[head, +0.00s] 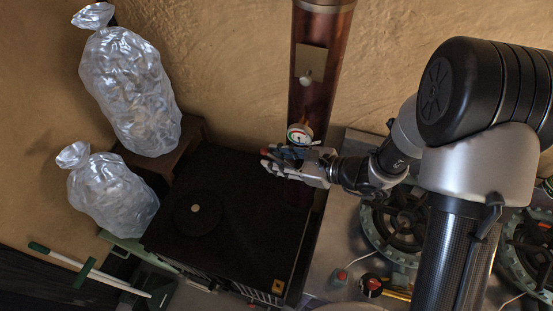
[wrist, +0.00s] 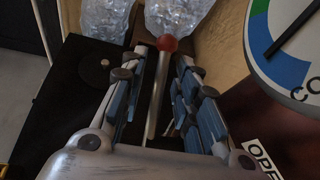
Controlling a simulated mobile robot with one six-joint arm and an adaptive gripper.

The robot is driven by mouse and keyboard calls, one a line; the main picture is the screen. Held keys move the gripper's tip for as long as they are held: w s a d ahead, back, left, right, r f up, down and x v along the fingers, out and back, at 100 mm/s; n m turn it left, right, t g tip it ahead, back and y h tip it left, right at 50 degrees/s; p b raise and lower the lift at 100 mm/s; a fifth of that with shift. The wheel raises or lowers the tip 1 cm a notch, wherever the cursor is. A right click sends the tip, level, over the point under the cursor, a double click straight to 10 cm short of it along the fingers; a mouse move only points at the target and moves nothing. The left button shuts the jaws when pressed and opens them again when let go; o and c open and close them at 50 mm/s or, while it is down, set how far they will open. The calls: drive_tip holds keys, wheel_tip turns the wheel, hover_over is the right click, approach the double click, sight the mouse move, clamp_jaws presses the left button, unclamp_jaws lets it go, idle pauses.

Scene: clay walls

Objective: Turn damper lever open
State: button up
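The damper lever is a thin metal rod with a red ball end (wrist: 167,43), seen in the wrist view. Its rod (wrist: 154,100) runs between the two blue-padded fingers of my gripper (wrist: 163,58), with gaps visible on both sides. My gripper is open around the lever. In the head view my gripper (head: 272,164) is at the lower part of the copper-brown flue pipe (head: 318,95), just below a round gauge (head: 300,134). The lever's base is hidden by my gripper. A white label (wrist: 262,160) reading "OPE", partly cut off, shows at lower right in the wrist view.
A black stove top (head: 240,235) lies below and left of my gripper. Two clear filled bags (head: 130,92) (head: 112,195) stand at left. Green-rimmed burners (head: 395,225) are at right. The gauge dial (wrist: 290,45) is close on the right in the wrist view. The clay wall is behind.

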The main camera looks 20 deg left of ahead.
drive_tip(key=shift+a+f, duration=0.1)
drive_tip(key=shift+a, duration=0.15)
drive_tip(key=shift+c, duration=0.5)
clamp_jaws()
